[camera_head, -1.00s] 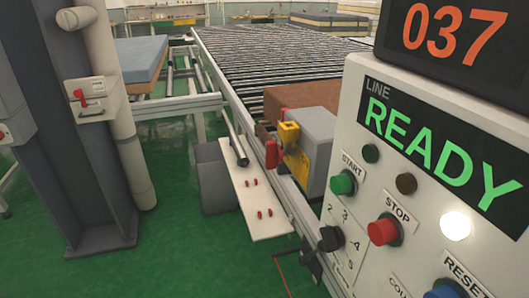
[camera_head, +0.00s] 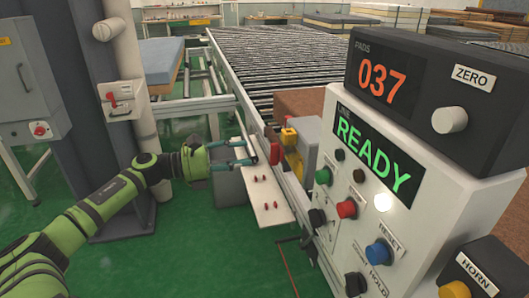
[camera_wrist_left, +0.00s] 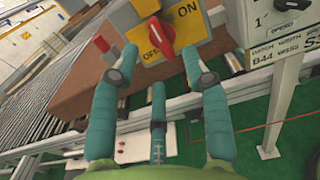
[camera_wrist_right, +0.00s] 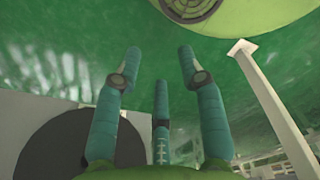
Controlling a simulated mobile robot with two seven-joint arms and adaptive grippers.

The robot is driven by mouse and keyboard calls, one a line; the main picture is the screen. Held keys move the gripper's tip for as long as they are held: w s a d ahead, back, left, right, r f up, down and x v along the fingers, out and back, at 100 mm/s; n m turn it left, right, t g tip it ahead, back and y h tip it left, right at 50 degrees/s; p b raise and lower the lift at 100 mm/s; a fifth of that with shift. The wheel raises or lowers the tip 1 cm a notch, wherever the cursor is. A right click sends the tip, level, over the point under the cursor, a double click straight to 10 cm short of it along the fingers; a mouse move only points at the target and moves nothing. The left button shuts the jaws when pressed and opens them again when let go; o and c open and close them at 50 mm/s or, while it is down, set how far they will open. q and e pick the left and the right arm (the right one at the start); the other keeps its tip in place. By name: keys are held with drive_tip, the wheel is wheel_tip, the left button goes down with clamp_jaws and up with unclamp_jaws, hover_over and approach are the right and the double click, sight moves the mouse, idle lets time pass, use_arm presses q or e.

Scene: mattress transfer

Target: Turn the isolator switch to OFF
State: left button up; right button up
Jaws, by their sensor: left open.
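The isolator switch is a red knob (camera_wrist_left: 160,38) on a yellow plate (camera_wrist_left: 189,28) marked ON and OFF. In the left wrist view it lies beyond my fingertips; the knob partly covers the OFF label, and I cannot tell which mark it points to. In the head view the red knob (camera_head: 274,154) shows beside the grey box. My left gripper (camera_head: 247,153) is open and empty, just left of the knob and apart from it. In the left wrist view its fingers (camera_wrist_left: 159,68) straddle the knob's line. My right gripper (camera_wrist_right: 158,65) is open and empty over green floor.
A white control panel (camera_head: 335,190) with buttons and a READY display stands at right. The roller conveyor (camera_head: 280,65) runs behind. A white plate (camera_head: 262,200) with small red parts lies below my left gripper. A grey column (camera_head: 85,90) stands at left.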

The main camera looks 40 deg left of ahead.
sight(281, 154)
use_arm(q)
drive_tip(key=p+x, duration=0.3)
drive_tip(key=x, duration=0.4)
drive_tip(key=shift+w+a, duration=0.2)
drive_tip(key=shift+a, duration=0.05)
drive_tip(key=shift+f, duration=0.15)
clamp_jaws()
use_arm(e)
drive_tip(key=r, duration=0.3)
drive_tip(key=shift+w+a+r, duration=0.25)
drive_tip(key=shift+w+a, duration=0.05)
drive_tip(key=shift+a, duration=0.05)
